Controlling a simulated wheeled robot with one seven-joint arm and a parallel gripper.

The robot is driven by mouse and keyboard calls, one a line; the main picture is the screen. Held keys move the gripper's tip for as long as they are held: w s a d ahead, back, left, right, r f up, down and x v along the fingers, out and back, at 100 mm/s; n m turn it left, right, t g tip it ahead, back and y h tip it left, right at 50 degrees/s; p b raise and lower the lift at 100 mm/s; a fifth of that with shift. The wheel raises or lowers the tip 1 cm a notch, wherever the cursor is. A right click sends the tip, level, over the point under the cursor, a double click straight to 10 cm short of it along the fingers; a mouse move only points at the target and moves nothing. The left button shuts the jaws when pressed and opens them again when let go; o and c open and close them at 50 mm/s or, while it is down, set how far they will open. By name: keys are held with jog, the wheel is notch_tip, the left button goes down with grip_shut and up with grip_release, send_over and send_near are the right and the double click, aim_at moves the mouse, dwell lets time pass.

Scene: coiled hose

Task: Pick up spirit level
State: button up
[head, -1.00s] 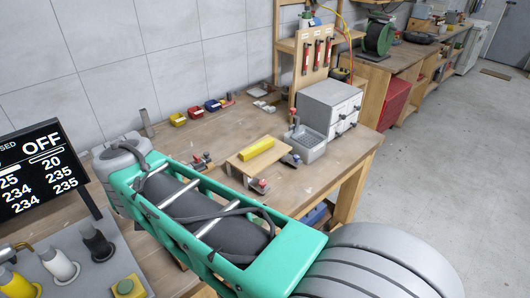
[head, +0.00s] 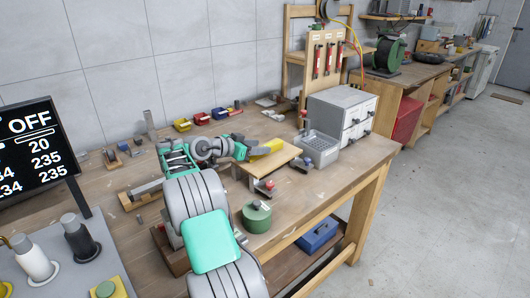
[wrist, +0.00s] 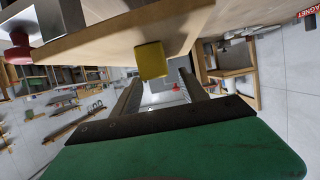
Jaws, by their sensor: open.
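The spirit level is a yellow bar (head: 270,146) lying on a small raised wooden board (head: 285,160) on the workbench. My gripper (head: 258,152) is at its left end in the head view and hides part of it. In the wrist view the level shows end-on as a yellow block (wrist: 151,60) at the edge of the wooden surface. My gripper's two dark fingers (wrist: 160,86) are spread apart, with nothing held between them. The level's end appears just above the gap between them; I cannot tell whether they touch it.
A grey metal basket (head: 320,150) and a grey drawer cabinet (head: 342,112) stand right of the board. A green round tin (head: 257,217) is in front, near the bench edge. A blue box (head: 318,234) sits on the lower shelf.

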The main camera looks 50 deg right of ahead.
aim_at(277, 145)
jog(key=x, duration=0.4)
jog(key=shift+w, duration=0.1)
jog(key=shift+a, duration=0.15)
grip_shut()
